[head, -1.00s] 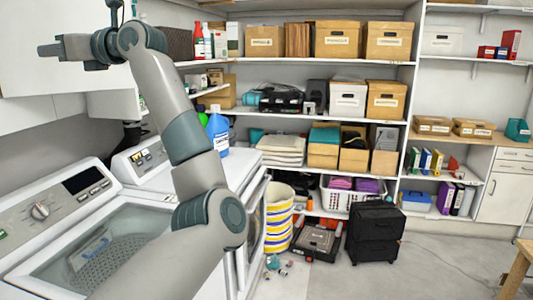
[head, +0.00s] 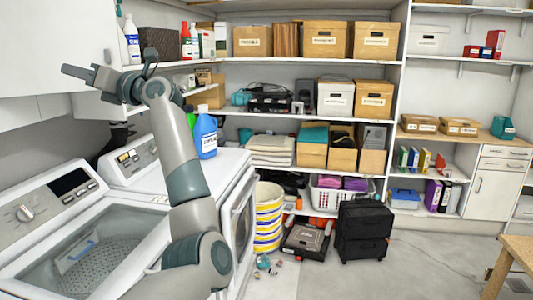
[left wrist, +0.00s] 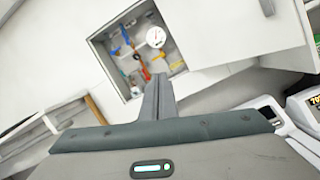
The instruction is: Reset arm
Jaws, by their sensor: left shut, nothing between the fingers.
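My left arm rises from the bottom of the head view, and its gripper (head: 78,73) is at the upper left, in front of the white wall cabinet. The gripper is shut and empty. In the left wrist view the shut fingers (left wrist: 158,82) point toward a white wall with a square opening. My right gripper is in neither view.
A washer (head: 90,235) and a second white machine (head: 225,165) stand below my arm, with a blue bottle (head: 206,135) on top. Shelves with boxes (head: 325,40) fill the back wall. A black case (head: 362,230) stands on the floor. A wooden table (head: 520,248) is at lower right.

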